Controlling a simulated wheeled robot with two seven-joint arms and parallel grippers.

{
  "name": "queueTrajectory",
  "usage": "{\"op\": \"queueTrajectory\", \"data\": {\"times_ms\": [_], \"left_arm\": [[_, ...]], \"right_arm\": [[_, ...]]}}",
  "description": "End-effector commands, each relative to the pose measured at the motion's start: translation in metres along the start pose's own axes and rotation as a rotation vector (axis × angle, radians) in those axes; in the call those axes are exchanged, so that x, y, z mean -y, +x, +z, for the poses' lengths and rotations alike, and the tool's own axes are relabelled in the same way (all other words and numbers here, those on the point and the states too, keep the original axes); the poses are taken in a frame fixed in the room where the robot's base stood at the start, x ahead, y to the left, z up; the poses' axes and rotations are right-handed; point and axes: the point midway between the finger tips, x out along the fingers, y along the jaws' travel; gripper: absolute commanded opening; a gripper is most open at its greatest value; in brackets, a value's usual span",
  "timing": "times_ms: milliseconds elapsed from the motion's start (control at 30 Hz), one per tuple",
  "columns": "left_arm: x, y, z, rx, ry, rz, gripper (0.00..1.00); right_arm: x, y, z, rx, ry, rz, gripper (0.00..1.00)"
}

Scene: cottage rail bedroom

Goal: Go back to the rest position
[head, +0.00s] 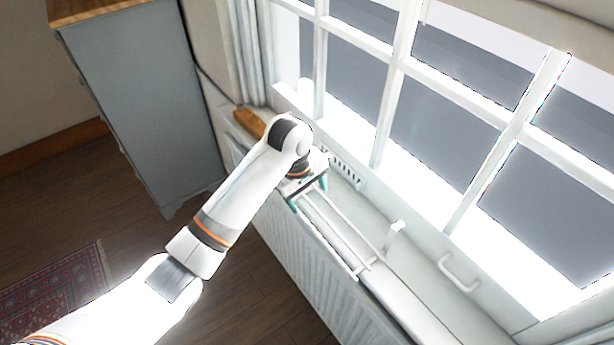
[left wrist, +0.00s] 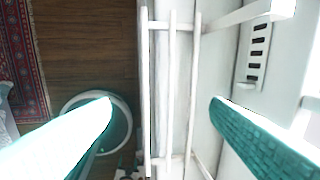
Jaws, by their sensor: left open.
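No finger is seen closed on a bar, and I cannot tell how far above the rail the tips are. My left arm reaches in from the lower left. My right gripper is in neither view.
A white ribbed radiator (head: 315,270) stands below the ledge. The window (head: 440,110) rises behind, with a white handle (head: 458,272). A slotted vent (head: 346,170) and a brown wooden thing (head: 250,122) are by the gripper. A grey cabinet (head: 145,95) stands left. A rug (head: 60,290) lies on the floor.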

Motion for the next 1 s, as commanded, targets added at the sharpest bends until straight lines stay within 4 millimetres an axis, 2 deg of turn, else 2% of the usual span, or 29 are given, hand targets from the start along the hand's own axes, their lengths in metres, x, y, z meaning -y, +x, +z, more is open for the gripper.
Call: {"op": "queueTrajectory", "data": {"times_ms": [233,367,467,667,800,1000], "left_arm": [[-0.003,0.003,-0.002,-0.004,0.01,-0.003,0.71],[-0.022,0.017,-0.016,-0.022,0.077,-0.032,0.71],[-0.053,0.033,-0.032,-0.029,0.172,-0.074,0.71],[-0.137,0.048,-0.061,0.025,0.372,-0.127,0.71],[-0.199,0.044,-0.075,0.091,0.498,-0.105,0.71],[-0.257,0.03,-0.088,0.154,0.623,-0.043,0.71]], "right_arm": [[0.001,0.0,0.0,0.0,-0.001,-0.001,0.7],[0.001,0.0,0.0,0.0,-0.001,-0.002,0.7],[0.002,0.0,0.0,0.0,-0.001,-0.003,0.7],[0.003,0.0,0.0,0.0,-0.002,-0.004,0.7],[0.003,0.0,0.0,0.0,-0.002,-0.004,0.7],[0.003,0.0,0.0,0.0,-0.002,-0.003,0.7]]}}
